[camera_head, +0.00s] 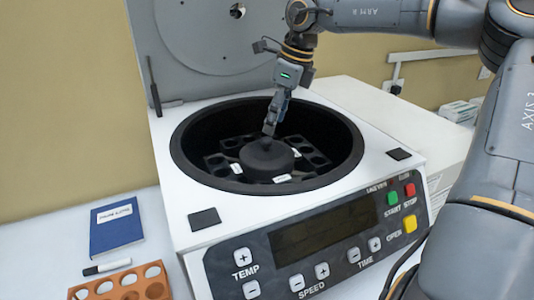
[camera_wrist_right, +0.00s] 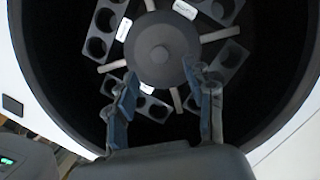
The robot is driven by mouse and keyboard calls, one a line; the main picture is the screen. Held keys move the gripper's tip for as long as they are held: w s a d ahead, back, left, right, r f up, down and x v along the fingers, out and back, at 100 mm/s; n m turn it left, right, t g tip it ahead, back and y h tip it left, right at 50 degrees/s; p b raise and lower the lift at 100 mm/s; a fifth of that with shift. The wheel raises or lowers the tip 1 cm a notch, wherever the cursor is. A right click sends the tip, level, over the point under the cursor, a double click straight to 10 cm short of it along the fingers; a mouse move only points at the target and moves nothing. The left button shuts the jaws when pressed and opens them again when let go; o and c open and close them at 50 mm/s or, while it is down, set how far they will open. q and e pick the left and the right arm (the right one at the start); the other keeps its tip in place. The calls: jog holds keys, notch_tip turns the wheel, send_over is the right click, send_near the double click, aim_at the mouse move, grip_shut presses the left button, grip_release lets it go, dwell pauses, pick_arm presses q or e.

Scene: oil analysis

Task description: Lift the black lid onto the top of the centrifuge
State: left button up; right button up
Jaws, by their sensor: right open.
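The black lid (camera_head: 267,160) is a round disc with a small knob on top. It sits on the middle of the rotor inside the open bowl of the white centrifuge (camera_head: 180,185). In the right wrist view the lid (camera_wrist_right: 162,52) shows from above, beyond my fingers. My right gripper (camera_head: 270,131) points down just above the knob. I cannot tell whether a finger touches the knob. My left gripper is not in view.
The centrifuge's grey hinged cover (camera_head: 200,45) stands open at the back left. The bowl's black rim (camera_head: 180,160) surrounds the gripper. A blue book (camera_head: 117,228), a marker (camera_head: 107,267) and an orange rack (camera_head: 120,288) lie at left. White boxes (camera_head: 460,111) are at far right.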

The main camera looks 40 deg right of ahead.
aim_at(268, 140)
jog(key=p+x, duration=0.2)
jog(key=x, duration=0.3)
jog(key=shift+w+f, duration=0.15)
jog(key=shift+f, duration=0.1)
jog(key=shift+w+f, duration=0.1)
jog(key=shift+f, duration=0.1)
grip_shut()
jog(key=shift+a+r, duration=0.1)
